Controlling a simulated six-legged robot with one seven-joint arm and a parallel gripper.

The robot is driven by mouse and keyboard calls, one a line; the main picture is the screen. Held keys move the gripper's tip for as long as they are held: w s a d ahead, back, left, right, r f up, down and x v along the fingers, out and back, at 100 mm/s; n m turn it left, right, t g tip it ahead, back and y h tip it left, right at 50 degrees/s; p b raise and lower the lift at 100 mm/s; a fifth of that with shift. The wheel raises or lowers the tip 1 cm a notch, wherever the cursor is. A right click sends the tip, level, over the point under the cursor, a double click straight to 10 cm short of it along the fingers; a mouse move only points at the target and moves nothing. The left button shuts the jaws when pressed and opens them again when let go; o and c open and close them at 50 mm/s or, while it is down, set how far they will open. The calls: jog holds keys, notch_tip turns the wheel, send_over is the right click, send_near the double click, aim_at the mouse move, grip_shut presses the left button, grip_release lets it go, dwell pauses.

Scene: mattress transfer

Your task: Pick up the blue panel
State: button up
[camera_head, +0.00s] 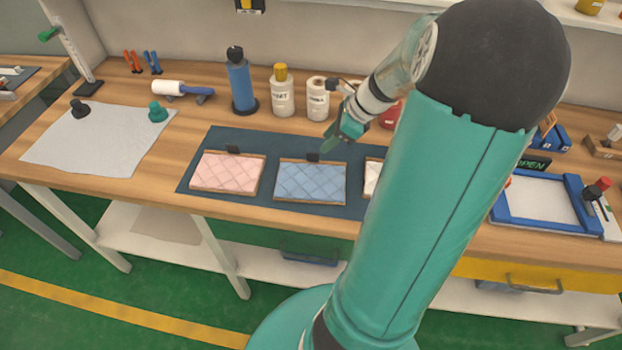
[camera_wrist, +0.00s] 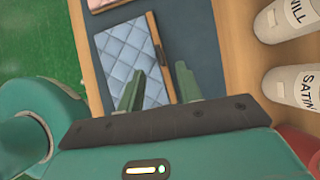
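The blue quilted panel (camera_head: 310,182) lies flat in the middle of the dark mat (camera_head: 268,141), with wooden strips along its edges and a small black tab at its back edge. In the wrist view the blue panel (camera_wrist: 122,52) lies beyond my fingers, its lower part partly hidden by them. My gripper (camera_head: 332,143) is above the back right of the panel and apart from it. In the wrist view my gripper (camera_wrist: 160,78) has its two fingers spread with nothing between them.
A pink panel (camera_head: 227,172) lies to the left on the mat, and a white panel (camera_head: 373,178) to the right is mostly hidden by my arm. White bottles (camera_head: 282,97) and a blue bottle (camera_head: 241,85) stand behind. A blue-framed tray (camera_head: 540,202) is at the right.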

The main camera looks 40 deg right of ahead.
aim_at(315, 153)
jog(key=x, duration=0.7)
jog(key=shift+f, duration=0.3)
grip_shut()
